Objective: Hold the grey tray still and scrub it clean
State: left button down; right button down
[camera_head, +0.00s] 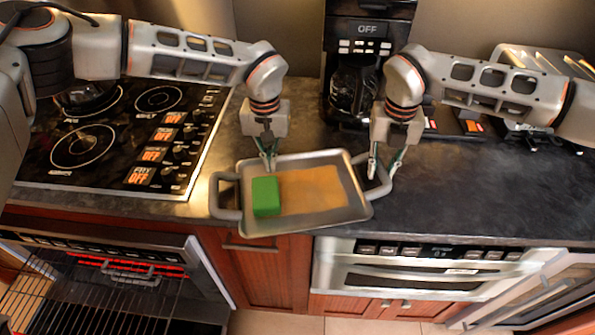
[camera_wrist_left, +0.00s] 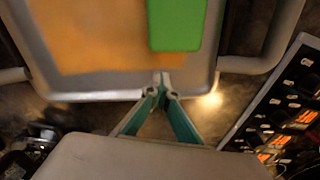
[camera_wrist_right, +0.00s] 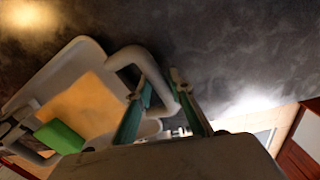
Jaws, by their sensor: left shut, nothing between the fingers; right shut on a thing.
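The grey tray (camera_head: 300,228) sits on the counter with a loop handle at each end. An orange-brown stain (camera_head: 312,190) covers much of its floor. A green sponge (camera_head: 265,196) lies in the left part of the tray, over the stain's edge. My left gripper (camera_head: 269,163) is shut and empty at the tray's back rim, just behind the sponge. In the left wrist view its closed tips (camera_wrist_left: 162,80) point toward the sponge (camera_wrist_left: 176,25). My right gripper (camera_head: 382,168) is shut on the tray's right handle (camera_wrist_right: 135,55), its fingers on either side of the bar.
A stove top (camera_head: 110,135) with knobs and displays is left of the tray. A coffee maker (camera_head: 355,75) stands behind it. Dark counter (camera_head: 480,190) to the right is clear. An open oven with a rack (camera_head: 90,290) is below left.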

aim_at(282, 172)
pick_arm(q)
jog(key=shift+s+d+f, duration=0.15)
jog(key=shift+s+d, duration=0.05)
jog(key=shift+d, duration=0.2)
jog(key=shift+s+d+f, duration=0.15)
jog(key=shift+d, duration=0.2)
jog(key=shift+s+d, duration=0.1)
jog(key=shift+d, duration=1.05)
jog(key=c, duration=2.4)
grip_release()
jog(key=shift+a, duration=0.1)
jog(key=shift+c, duration=0.2)
jog(key=shift+a, duration=0.1)
jog(key=shift+a, duration=0.15)
jog(key=shift+r, duration=0.35)
jog(key=shift+r, duration=0.15)
jog(key=shift+w+r, duration=0.25)
jog(key=shift+r, duration=0.05)
